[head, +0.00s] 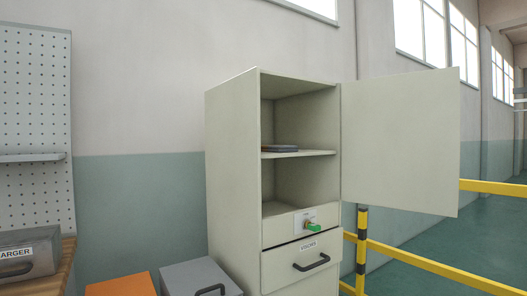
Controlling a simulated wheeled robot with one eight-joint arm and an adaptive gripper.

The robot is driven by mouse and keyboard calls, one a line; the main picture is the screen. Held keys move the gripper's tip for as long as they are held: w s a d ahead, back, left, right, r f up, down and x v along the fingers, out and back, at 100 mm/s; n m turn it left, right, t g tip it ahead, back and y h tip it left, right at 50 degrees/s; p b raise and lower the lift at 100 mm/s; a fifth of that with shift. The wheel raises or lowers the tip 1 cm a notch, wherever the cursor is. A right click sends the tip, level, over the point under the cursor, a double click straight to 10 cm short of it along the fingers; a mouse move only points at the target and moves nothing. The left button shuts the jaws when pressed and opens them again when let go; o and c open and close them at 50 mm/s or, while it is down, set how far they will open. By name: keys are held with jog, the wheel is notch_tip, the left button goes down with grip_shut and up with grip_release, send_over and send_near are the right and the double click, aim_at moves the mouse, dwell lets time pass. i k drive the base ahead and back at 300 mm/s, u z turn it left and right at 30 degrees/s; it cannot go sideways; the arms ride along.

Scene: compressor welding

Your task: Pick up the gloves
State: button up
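No gloves can be made out for sure in the head view. A flat, dark grey-blue item (279,148) lies on the middle shelf (312,153) of a tall cream cabinet (232,165). It is small, and I cannot tell what it is. The cabinet door (400,140) stands wide open to the right. The upper compartment and the one below the shelf are open to view; the lower one looks empty where it shows. My gripper is not in view.
A green handle or key (313,227) sits on the panel above a labelled drawer (302,262). An orange box (122,286) and a grey box (200,278) stand left of the cabinet. A workbench (69,262) is far left; yellow railings (430,264) are right.

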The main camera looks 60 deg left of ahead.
aim_at(265, 148)
jog(key=z, duration=0.05)
jog(key=k, duration=1.75)
jog(key=u, duration=0.75)
jog(key=i, duration=1)
jog(key=u, duration=0.05)
